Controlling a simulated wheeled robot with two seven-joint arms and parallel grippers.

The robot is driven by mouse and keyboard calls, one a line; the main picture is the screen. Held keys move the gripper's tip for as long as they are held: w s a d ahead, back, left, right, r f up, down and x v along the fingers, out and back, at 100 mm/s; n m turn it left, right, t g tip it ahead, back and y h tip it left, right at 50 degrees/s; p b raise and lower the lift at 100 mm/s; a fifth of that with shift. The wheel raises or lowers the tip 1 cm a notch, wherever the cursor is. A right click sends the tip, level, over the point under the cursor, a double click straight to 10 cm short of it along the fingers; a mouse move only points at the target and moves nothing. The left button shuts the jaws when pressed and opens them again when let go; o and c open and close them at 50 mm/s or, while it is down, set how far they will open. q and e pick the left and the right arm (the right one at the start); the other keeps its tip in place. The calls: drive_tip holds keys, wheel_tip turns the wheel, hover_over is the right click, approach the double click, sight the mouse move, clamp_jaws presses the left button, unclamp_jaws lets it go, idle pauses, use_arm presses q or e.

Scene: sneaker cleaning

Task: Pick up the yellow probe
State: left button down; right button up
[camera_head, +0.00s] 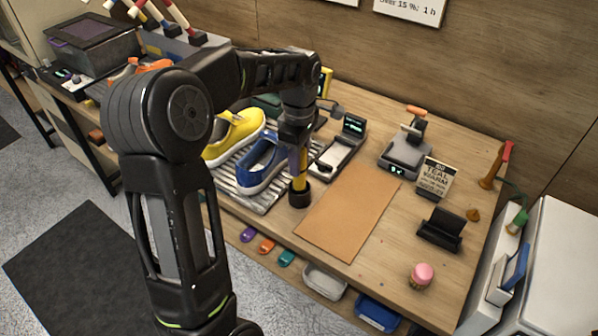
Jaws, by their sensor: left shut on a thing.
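My left arm comes in from the left and its gripper (296,150) points down over the table, right of the blue sneaker. It is shut on the yellow probe (301,183), a slim upright yellow stick with a wide black end at the bottom. The probe's upper part is hidden by the gripper. The black end is at or just above the tabletop by the left edge of the tan mat; I cannot tell if it touches. My right gripper is out of view.
A yellow sneaker (234,135) and a blue sneaker (260,167) sit on a slatted rack left of the probe. The tan mat (348,213) is bare. Behind are a small scale (336,154) and a grey device (405,153). A pink-topped brush (421,275) stands front right.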

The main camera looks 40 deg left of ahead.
use_arm(q)
wheel_tip(320, 180, up, 6)
idle(0.8)
